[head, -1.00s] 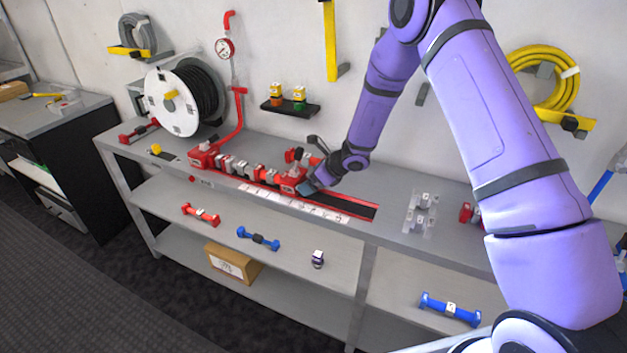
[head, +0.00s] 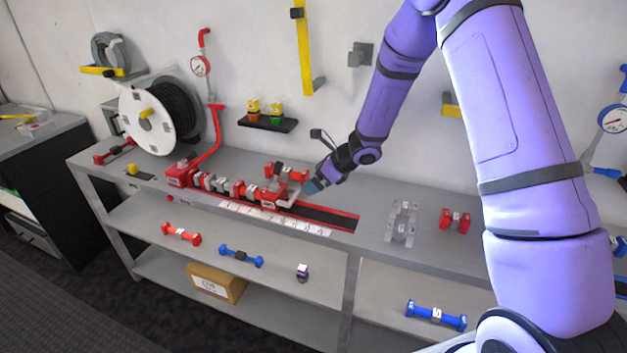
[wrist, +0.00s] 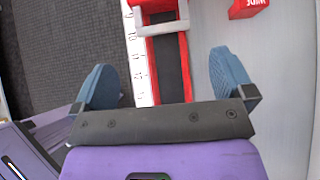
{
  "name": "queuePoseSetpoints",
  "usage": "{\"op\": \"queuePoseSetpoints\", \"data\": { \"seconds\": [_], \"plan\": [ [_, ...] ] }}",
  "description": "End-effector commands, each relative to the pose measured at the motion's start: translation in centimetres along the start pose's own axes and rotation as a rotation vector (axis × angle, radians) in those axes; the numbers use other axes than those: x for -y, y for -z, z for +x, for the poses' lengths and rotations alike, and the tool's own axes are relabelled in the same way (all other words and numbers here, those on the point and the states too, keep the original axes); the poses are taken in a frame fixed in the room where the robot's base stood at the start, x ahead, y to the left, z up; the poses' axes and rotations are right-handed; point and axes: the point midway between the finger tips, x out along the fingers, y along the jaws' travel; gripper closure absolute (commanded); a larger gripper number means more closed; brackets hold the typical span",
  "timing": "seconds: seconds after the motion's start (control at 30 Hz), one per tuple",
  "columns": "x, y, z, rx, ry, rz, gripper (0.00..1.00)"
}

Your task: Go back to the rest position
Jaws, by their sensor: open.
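My gripper (wrist: 164,82) is open in the wrist view, with its two blue fingertips spread and nothing between them. It hangs over the dark channel of the red-edged track (wrist: 172,70) on the bench. In the head view my gripper (head: 308,186) is near the right end of the row of red and grey parts (head: 235,188) on the track. A grey clamp-like piece (wrist: 161,27) sits across the track ahead of the fingers, apart from them in the wrist view. My arm reaches down from the upper right.
A hose reel (head: 150,120) stands at the bench's left end. A small shelf (head: 268,123) on the wall holds two bottles. A clear stand (head: 402,222) and a red part (head: 455,221) are right of the track. Free bench top (head: 375,195) lies behind them.

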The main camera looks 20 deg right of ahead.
Motion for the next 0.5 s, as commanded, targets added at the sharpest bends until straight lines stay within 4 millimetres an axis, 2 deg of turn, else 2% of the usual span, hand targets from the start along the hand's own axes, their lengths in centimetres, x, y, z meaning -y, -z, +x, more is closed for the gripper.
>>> {"op": "queuePoseSetpoints", "data": {
  "seconds": [0.17,0.27,0.37,0.5],
  "plan": [
    [0.0,-0.1,-0.1,0.001,-0.001,-0.005,0.0],
    [-0.3,-0.9,-1.0,0.005,-0.006,-0.049,0.0],
    [-1.2,-2.6,-3.1,0.013,-0.02,-0.147,0.0],
    [-3.2,-5.6,-7.3,0.022,-0.049,-0.356,0.0]
  ]
}}
